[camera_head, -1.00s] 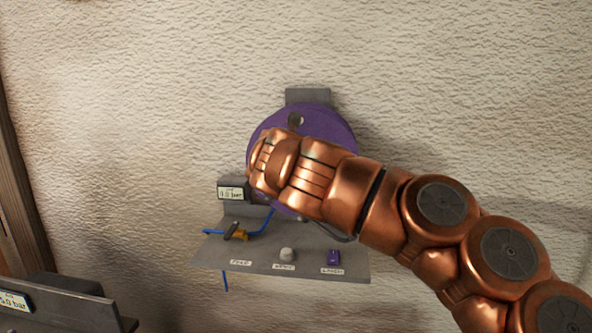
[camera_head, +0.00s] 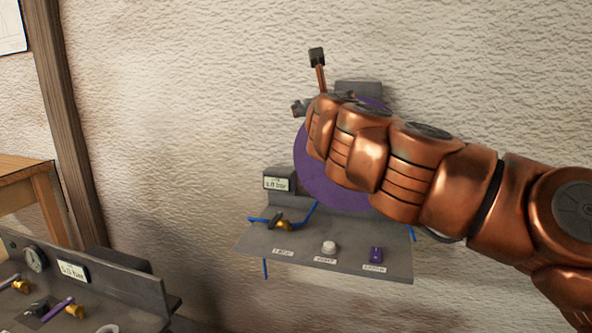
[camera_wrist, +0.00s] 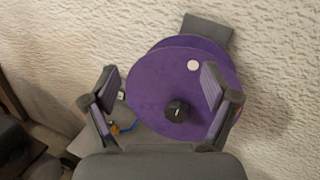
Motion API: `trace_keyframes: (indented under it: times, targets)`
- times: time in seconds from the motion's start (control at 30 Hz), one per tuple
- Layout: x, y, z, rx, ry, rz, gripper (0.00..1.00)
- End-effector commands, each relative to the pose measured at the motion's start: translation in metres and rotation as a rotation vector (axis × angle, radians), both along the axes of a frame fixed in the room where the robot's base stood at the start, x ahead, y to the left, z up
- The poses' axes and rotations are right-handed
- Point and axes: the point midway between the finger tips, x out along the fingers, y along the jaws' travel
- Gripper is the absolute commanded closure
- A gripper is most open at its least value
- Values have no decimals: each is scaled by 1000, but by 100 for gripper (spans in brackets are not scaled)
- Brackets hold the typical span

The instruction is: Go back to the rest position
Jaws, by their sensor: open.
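My gripper (camera_head: 308,82) is raised in front of the textured wall at the upper middle of the head view. Its two fingers are apart with nothing between them. In the wrist view the open fingers (camera_wrist: 158,78) frame a purple round disc (camera_wrist: 160,85). The disc bears a black knob (camera_wrist: 177,111) and a pale round spot (camera_wrist: 194,66). The disc (camera_head: 313,168) is partly hidden behind my arm in the head view. I cannot see any contact between the fingers and the disc.
A grey wall shelf (camera_head: 340,263) below the disc carries a yellow valve (camera_head: 281,224), a white knob (camera_head: 329,247) and a purple switch (camera_head: 376,254). A small display (camera_head: 277,183) stands above it. A grey bench panel (camera_head: 95,290) is at lower left. Wall left of the disc is clear.

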Motion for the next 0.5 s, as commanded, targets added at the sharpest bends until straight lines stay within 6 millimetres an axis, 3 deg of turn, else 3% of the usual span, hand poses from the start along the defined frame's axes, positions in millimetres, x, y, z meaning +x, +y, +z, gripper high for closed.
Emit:
trace_keyframes:
  times: [0.1, 0.27, 0.37, 0.5]
  targets:
    - [-25, 29, 31, -237, -126, 122, 14]
    - [-64, 77, 36, -591, -255, 288, 14]
    - [-89, 105, 16, -823, -308, 392, 14]
    - [-120, 133, -34, -1146, -344, 547, 14]
